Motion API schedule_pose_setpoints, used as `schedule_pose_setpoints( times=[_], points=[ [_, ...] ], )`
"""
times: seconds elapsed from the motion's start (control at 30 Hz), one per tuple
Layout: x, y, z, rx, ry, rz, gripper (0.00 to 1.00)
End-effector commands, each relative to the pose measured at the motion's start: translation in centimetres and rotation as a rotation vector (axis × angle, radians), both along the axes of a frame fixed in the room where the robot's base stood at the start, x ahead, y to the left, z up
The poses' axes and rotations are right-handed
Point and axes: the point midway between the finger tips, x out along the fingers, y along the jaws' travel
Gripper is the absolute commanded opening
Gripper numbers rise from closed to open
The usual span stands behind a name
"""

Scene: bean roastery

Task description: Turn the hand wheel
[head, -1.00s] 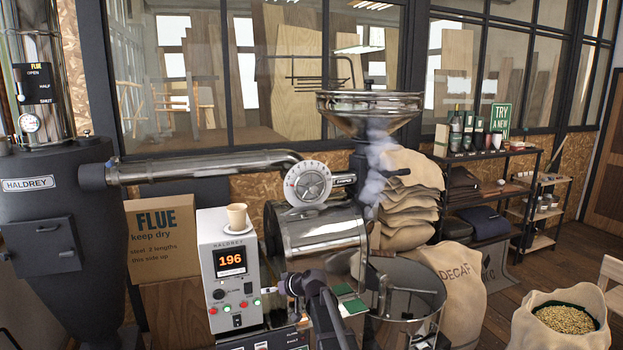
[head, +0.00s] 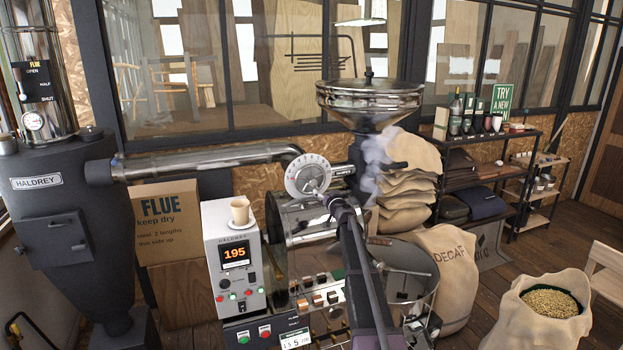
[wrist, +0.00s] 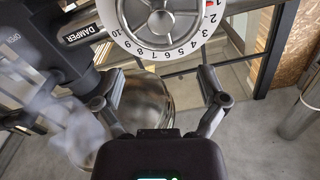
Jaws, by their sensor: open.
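The hand wheel (head: 308,177) is a metal wheel with a pale numbered ring, at the end of the horizontal pipe above the roaster drum. In the head view my gripper (head: 334,198) is at the wheel's lower right, and my arm hides part of the drum.
A DAMPER label (wrist: 80,34) is on a dark part left of the wheel. The steel drum (head: 290,218) lies below the wheel. Smoke (head: 374,165) drifts right of the wheel, below the hopper (head: 369,97).

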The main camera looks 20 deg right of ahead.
Motion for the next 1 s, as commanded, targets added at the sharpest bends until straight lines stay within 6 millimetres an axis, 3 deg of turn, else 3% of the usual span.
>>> schedule_pose_setpoints(
  times=[0.47,0.67,1.0],
  points=[
    [0.9,0.1,-0.1,0.000,0.001,0.003,0.92],
    [3.1,0.1,-0.1,0.000,0.001,0.003,0.92],
    [8.2,0.0,-0.1,0.000,0.001,0.004,0.92]
  ],
)
